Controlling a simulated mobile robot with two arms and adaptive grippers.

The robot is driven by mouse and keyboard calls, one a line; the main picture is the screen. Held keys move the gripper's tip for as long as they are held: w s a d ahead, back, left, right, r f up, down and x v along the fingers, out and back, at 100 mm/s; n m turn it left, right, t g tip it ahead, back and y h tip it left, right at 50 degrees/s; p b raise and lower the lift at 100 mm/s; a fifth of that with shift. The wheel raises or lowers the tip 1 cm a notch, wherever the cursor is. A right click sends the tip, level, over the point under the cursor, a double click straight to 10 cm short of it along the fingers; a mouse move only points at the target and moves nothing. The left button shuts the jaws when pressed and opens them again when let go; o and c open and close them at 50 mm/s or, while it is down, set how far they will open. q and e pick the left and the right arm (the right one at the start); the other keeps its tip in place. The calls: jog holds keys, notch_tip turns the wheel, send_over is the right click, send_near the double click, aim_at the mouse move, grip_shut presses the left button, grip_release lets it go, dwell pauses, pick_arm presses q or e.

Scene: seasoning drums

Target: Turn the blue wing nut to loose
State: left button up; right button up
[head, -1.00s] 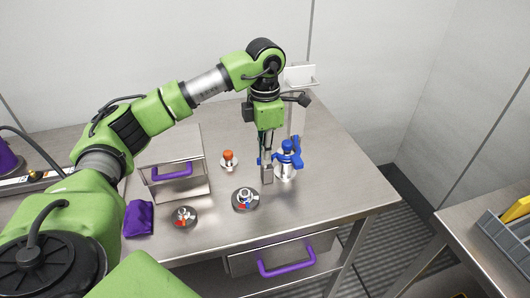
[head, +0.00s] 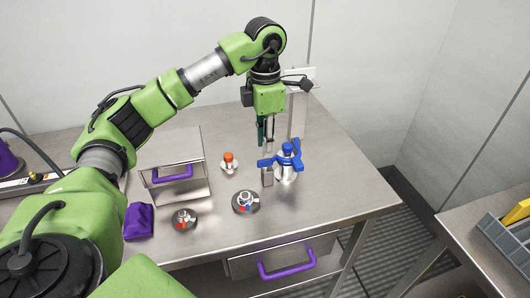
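The blue wing nut (head: 288,150) sits on top of a shiny metal post (head: 286,175) near the right side of the steel table. One blue wing reaches left over a small upright metal block (head: 267,177); I cannot tell whether they touch. My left gripper (head: 266,148) points down just above and to the left of the nut. Its two dark fingers look slightly apart, with nothing seen between them. It seems clear of the nut. My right gripper is not in view.
On the table (head: 330,195) stand an orange-topped knob (head: 229,160), two round dark-based fittings (head: 246,201) (head: 184,218), a metal box with a purple handle (head: 172,173) and a purple pouch (head: 139,220). A drawer with a purple handle (head: 287,261) is below the front edge.

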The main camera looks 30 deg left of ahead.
pick_arm(q)
notch_tip(320, 180, up, 8)
jog(key=shift+f, duration=0.15)
jog(key=shift+f, duration=0.1)
dwell(0.6)
